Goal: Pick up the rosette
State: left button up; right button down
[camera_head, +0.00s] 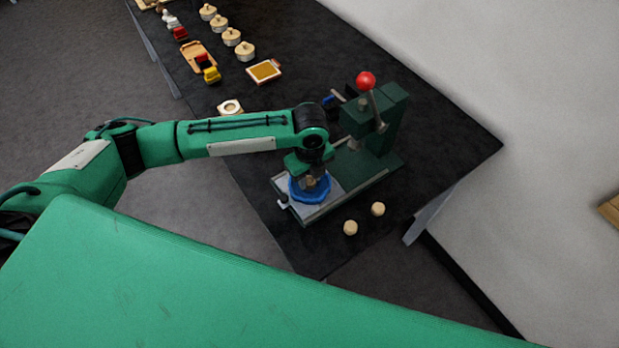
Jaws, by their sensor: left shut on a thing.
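The blue round rosette (300,194), with a scalloped rim, is at the grey plate (327,206) on the near left end of the dark green press (390,120). My left gripper (317,180) points down at its middle and is shut on it. The fingers and wrist cover the rosette's centre and far side. I cannot tell whether the rosette touches the plate. My right gripper is not in view.
The press has a red ball handle (366,80). A framed tile (264,71), wooden discs (245,50) and small coloured items (208,68) stand farther back on the black table (450,145).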

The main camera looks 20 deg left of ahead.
aim_at(310, 180)
pick_arm(q)
notch_tip(310, 180, up, 20)
jog(key=b, duration=0.3)
dwell(0.9)
